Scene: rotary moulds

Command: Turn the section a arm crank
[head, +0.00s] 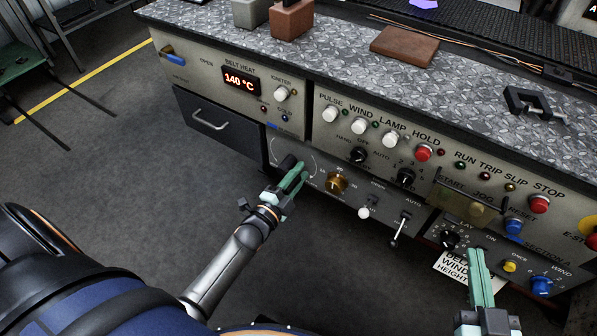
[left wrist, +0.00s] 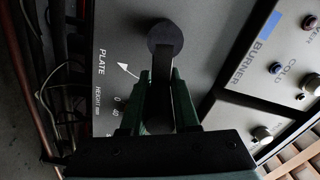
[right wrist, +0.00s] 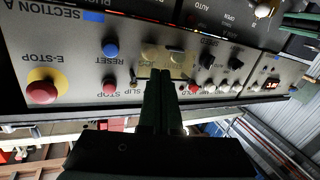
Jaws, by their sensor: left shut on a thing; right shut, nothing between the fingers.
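A black crank with a round end (left wrist: 165,40) and a straight bar stands out from the grey panel marked PLATE and HEIGHT in the left wrist view. My left gripper (left wrist: 160,95) is shut on the crank's bar, one finger on each side. In the head view the crank's dark end (head: 288,161) shows beside my left gripper (head: 296,178) at the lower left panel. My right gripper (head: 477,254) is shut and empty in front of the lower right panel, near the SECTION A lettering. It also shows in the right wrist view (right wrist: 164,74). I cannot tell the crank's turned angle.
Close to my left gripper are a brass knob (head: 337,183) and a white-tipped lever (head: 364,212). A hanging white tag (head: 455,265), a black knob (head: 449,239) and a blue knob (head: 541,285) surround my right gripper. A red E-STOP button (right wrist: 41,92) shows in the right wrist view.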

